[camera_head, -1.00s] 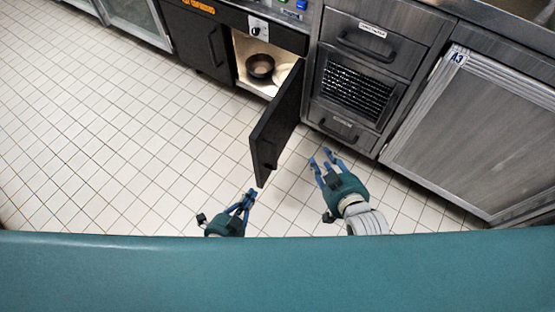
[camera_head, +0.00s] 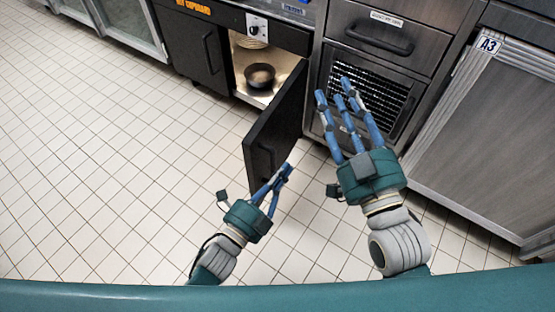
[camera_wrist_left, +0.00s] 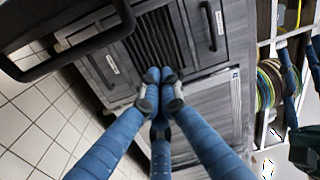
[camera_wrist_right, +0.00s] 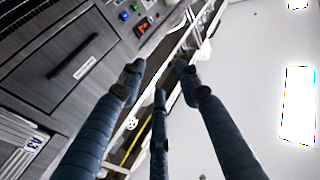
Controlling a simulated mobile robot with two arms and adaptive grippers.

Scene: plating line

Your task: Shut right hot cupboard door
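The right hot cupboard door (camera_head: 275,125) is black and stands wide open, swung out toward me from the cupboard opening (camera_head: 238,75). My left gripper (camera_head: 283,172) is at the door's lower free end, by its handle; I cannot tell whether it touches. In the left wrist view a dark handle (camera_wrist_left: 105,40) loops close by at upper left, and the fingertips (camera_wrist_left: 160,78) are together with nothing visible between them. My right gripper (camera_head: 342,92) is right of the door, in front of the vented unit, with fingers spread and empty; it also shows in the right wrist view (camera_wrist_right: 158,80).
A dark bowl (camera_head: 260,76) and a stack of plates (camera_head: 252,43) are inside the cupboard. The left cupboard door (camera_head: 190,45) is closed. Steel drawers (camera_head: 385,35) and a cabinet marked A3 (camera_head: 480,130) stand to the right. The tiled floor (camera_head: 90,170) is clear at left.

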